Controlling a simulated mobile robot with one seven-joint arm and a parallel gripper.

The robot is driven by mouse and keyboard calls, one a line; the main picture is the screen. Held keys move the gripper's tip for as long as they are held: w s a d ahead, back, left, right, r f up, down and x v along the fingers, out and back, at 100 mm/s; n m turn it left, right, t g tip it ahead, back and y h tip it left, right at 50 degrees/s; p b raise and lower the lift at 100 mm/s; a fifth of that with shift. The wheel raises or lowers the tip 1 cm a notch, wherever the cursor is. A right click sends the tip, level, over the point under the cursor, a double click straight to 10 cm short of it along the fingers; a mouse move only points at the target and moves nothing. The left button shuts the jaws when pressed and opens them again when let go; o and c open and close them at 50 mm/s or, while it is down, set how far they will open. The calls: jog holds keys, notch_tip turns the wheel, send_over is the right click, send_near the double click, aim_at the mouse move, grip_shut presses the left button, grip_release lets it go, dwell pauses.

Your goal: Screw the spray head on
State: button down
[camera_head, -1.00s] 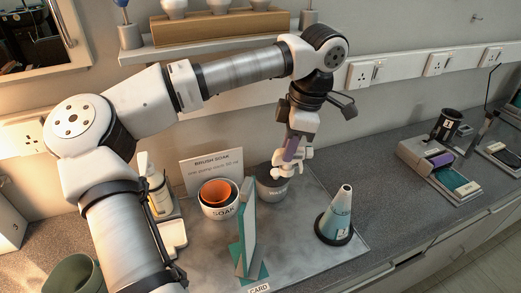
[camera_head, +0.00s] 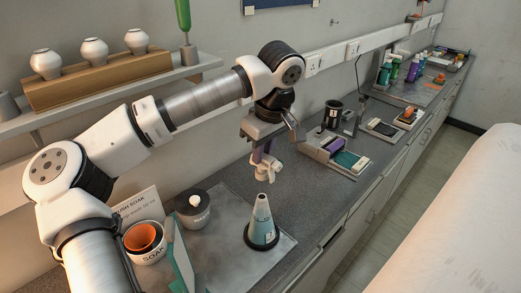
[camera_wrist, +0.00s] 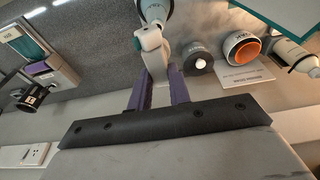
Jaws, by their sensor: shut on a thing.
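The bottle (camera_head: 262,222) is a pale cone with a teal label, upright in a black ring base on the grey mat (camera_head: 215,265). My gripper (camera_head: 264,157), with purple fingers, is shut on the white spray head (camera_head: 266,170). The head is close above the bottle's narrow top in the head view, apart from it; how well they line up is unclear. In the wrist view, the spray head (camera_wrist: 150,38) sits beyond my fingertips (camera_wrist: 160,75), with the bottle (camera_wrist: 156,8) partly hidden behind it at the top edge.
A grey jar with a white knob (camera_head: 194,207) and a SOAK bowl (camera_head: 148,255) with an orange cup stand left of the bottle. A tray with purple and teal blocks (camera_head: 335,153) is to the right. Counter between is clear.

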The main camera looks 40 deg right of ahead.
aim_at(264, 172)
jog(key=shift+f+b, duration=2.2)
jog(key=shift+f, duration=0.7)
jog(key=shift+f+b, duration=1.05)
jog(key=shift+f, duration=0.25)
jog(key=c, duration=2)
grip_release()
grip_shut()
